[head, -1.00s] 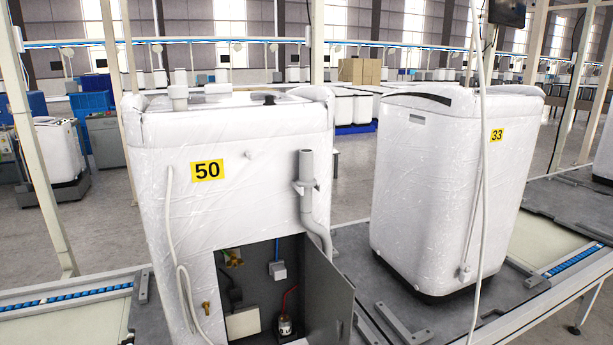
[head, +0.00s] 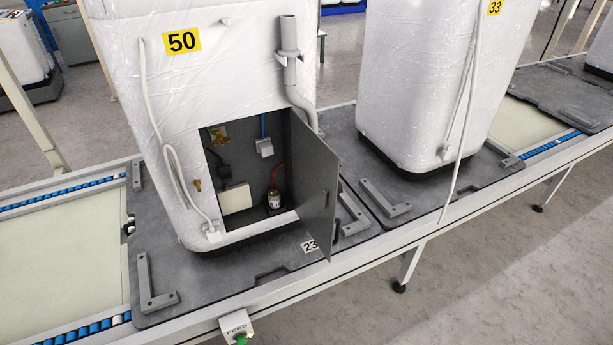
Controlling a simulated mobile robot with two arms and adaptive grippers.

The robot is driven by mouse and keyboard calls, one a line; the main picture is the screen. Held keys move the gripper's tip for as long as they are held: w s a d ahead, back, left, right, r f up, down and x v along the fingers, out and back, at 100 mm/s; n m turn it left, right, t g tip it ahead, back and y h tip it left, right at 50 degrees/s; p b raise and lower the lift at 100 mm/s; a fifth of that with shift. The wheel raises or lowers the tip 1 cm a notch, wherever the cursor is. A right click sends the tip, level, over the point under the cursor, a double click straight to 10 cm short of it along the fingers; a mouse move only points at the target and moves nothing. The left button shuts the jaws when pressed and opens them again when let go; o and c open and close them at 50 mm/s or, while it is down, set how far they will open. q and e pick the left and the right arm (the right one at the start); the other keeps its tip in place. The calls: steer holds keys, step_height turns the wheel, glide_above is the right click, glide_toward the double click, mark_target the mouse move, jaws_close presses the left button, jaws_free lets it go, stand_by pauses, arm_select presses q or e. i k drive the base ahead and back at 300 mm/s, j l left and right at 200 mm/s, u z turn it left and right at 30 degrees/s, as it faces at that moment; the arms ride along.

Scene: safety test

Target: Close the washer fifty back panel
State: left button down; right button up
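The washer with the yellow 50 label (head: 182,41) stands upright on a dark pallet (head: 200,290) on the conveyor line. Its grey back panel (head: 314,190) is hinged at the right side of the opening and stands open, swung out toward me. The opening (head: 240,150) shows a dark inside with a white box (head: 235,199), a small cylinder with a red wire (head: 274,200), a blue wire and a brass fitting. Neither of my grippers shows in the head view.
A washer labelled 33 (head: 420,90) stands on its own pallet to the right. A grey drain pipe (head: 291,60) and a white cord (head: 150,110) hang on washer fifty. A FEED box with a green button (head: 238,329) sits at the conveyor's front edge. The floor at right is clear.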

mark_target(315, 167)
steer(key=l+u, duration=0.3)
steer(key=u, duration=0.15)
steer(key=l+u, duration=0.35)
steer(key=u, duration=0.15)
steer(key=l+u, duration=0.1)
steer(key=l, duration=0.45)
steer(key=k+l, duration=0.1)
steer(key=l, duration=0.4)
steer(key=l+u, duration=0.15)
steer(key=l, duration=0.4)
steer(key=i, duration=0.25)
steer(key=i+j, duration=0.1)
steer(key=j, duration=0.25)
